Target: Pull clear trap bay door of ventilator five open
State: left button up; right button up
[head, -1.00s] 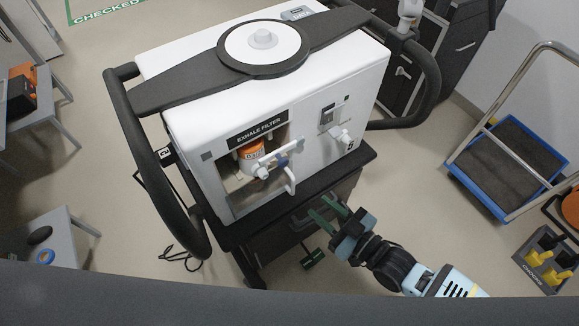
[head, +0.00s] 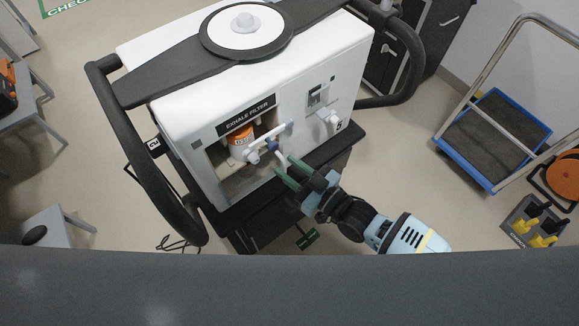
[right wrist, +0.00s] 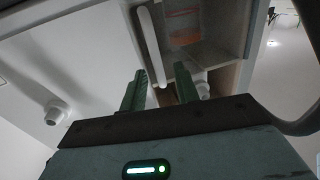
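The ventilator (head: 180,117) is white, with a 5 on its front and an EXHALE FILTER label (head: 246,115) above a recessed bay. The clear door (head: 240,186) covers the bay and looks shut; its edges are hard to make out. A white bar handle (head: 283,158) stands at the bay's right side, and it also shows in the right wrist view (right wrist: 151,45). My right gripper (head: 284,165) is open, its green fingers close to the handle. In the right wrist view the handle's end lies between the fingertips (right wrist: 160,80); contact cannot be told. My left gripper is not in view.
An orange-labelled canister (head: 240,140) sits inside the bay. A white port (head: 327,120) sticks out to the right of it. Black side rails (head: 150,165) flank the ventilator. A blue-edged trolley (head: 490,140) stands at the right, with open floor between.

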jog(key=shift+w+a, duration=0.15)
jog(key=shift+a, duration=0.05)
grip_shut()
dwell(0.4)
